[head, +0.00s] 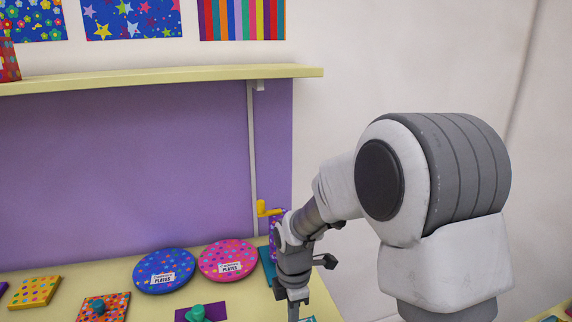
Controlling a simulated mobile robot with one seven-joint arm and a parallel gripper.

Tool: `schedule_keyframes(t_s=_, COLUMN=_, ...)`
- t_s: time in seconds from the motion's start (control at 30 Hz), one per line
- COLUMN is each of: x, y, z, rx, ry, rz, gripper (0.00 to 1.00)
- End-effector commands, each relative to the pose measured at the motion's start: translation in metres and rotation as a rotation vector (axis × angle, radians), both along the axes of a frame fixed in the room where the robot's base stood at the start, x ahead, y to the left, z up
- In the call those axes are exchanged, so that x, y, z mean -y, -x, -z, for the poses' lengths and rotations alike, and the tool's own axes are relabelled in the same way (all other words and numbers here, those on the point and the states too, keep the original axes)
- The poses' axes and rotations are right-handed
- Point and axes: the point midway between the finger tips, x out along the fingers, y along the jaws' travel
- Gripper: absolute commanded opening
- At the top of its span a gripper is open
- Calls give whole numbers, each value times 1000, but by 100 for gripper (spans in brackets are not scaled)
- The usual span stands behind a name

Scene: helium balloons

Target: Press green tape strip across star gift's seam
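My gripper (293,306) points down at the bottom edge of the head view, over the right end of the yellow table (235,295). Its fingertips are cut off or too small to make out, so I cannot tell whether it is open or holds anything. No star-patterned gift is clearly visible. No green tape strip can be made out. A bit of teal surface (308,319) shows just right of the gripper, mostly cut off. A teal flat item (266,264) and a purple dotted item with a yellow handle (266,209) are partly hidden behind my arm.
Purple (216,308), orange (117,305) and yellow dotted (34,291) squares lie along the front; the purple and orange ones carry teal knobs. A shelf (160,77) juts out above.

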Motion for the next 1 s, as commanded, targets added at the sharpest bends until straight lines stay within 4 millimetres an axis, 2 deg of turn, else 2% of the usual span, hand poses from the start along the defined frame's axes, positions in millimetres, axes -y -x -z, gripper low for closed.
schedule_keyframes(t_s=0.27, x=0, y=0, z=-1, rx=1, ry=0, rz=0, gripper=0)
schedule_keyframes(t_s=0.7, x=0, y=0, z=-39, rx=0, ry=0, rz=0, gripper=0)
schedule_keyframes(t_s=1.0, x=0, y=0, z=-39, rx=1, ry=0, rz=1, gripper=0)
